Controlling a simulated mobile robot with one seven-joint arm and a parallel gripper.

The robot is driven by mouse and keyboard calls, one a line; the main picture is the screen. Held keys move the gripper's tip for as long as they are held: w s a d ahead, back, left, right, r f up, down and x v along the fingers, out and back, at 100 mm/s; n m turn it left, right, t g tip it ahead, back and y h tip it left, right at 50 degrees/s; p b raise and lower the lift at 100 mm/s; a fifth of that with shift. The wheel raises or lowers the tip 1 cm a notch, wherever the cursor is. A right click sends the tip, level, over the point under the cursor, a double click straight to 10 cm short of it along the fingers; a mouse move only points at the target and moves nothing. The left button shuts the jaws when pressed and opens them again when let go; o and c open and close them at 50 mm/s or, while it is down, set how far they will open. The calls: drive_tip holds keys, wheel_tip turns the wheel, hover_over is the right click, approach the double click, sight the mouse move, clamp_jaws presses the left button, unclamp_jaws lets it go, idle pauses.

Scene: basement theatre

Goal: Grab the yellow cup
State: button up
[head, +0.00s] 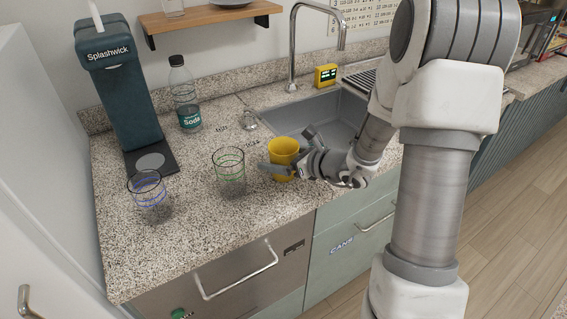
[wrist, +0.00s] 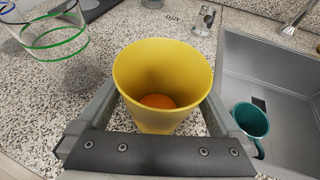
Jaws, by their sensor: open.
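The yellow cup (head: 283,158) stands upright on the speckled counter, just left of the sink's front corner. In the wrist view the cup (wrist: 163,78) fills the middle, and its inside looks empty with an orange bottom. My gripper (head: 288,165) is open, low beside the cup. In the wrist view one finger of my gripper (wrist: 160,122) is on each side of the cup, with gaps still showing.
A clear glass with green rings (head: 230,172) stands close left of the cup, and a blue-ringed glass (head: 150,195) farther left. A soda bottle (head: 185,95) and a Splashwick machine (head: 118,85) stand behind. The sink (wrist: 285,90) to the right holds a teal mug (wrist: 250,120).

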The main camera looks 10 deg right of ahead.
drive_tip(key=shift+w+a+f, duration=0.3)
drive_tip(key=shift+w+a, duration=0.1)
drive_tip(key=shift+w, duration=0.15)
drive_tip(key=c, duration=1.1)
drive_tip(key=shift+r, duration=0.15)
drive_tip(key=shift+c, duration=0.2)
